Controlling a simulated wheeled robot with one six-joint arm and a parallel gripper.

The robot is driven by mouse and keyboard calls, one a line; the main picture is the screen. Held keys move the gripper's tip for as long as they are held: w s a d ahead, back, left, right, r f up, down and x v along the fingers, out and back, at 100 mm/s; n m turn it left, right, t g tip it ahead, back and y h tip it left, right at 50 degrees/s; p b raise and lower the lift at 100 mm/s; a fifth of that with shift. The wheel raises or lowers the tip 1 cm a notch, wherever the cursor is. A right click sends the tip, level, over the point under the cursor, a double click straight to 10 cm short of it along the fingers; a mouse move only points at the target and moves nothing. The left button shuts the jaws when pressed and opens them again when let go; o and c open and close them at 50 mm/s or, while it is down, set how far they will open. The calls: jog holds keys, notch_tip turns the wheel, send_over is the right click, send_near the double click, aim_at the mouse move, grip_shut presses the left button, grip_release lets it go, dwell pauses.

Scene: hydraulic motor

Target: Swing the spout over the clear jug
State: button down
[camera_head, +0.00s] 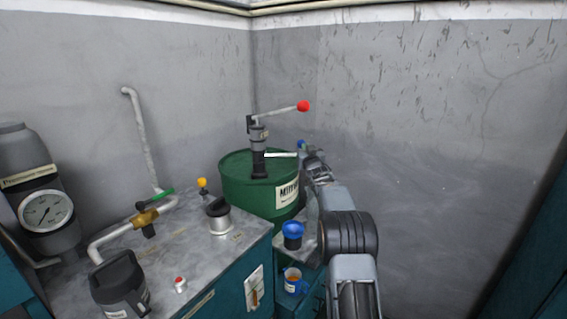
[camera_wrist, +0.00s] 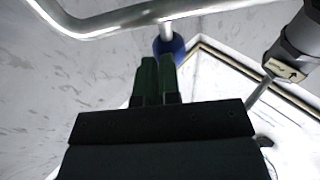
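A grey hand pump (camera_head: 259,150) stands on the green drum (camera_head: 236,190). Its pale spout (camera_head: 281,155) points right; in the wrist view a bent silver pipe (camera_wrist: 110,22) crosses the top. A blue knob (camera_head: 301,144) sits on a short stem under this pipe and shows in the wrist view (camera_wrist: 168,46). My gripper (camera_head: 308,154) is beside the knob. In the wrist view its two dark green fingers (camera_wrist: 158,62) are close together, with nothing seen between them. Their tips overlap the knob in view; I cannot tell if they touch. I cannot clearly make out the clear jug near my arm.
The pump lever ends in a red knob (camera_head: 303,106) above the spout. A blue-topped container (camera_head: 292,235) and a cup with amber liquid (camera_head: 293,281) stand below, left of my arm. A grey bench (camera_head: 190,250) holds a valve pipe and containers. Walls close the corner behind.

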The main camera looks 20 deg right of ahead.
jog(key=shift+d+r, duration=0.1)
jog(key=shift+r, duration=0.25)
jog(key=shift+s, duration=0.1)
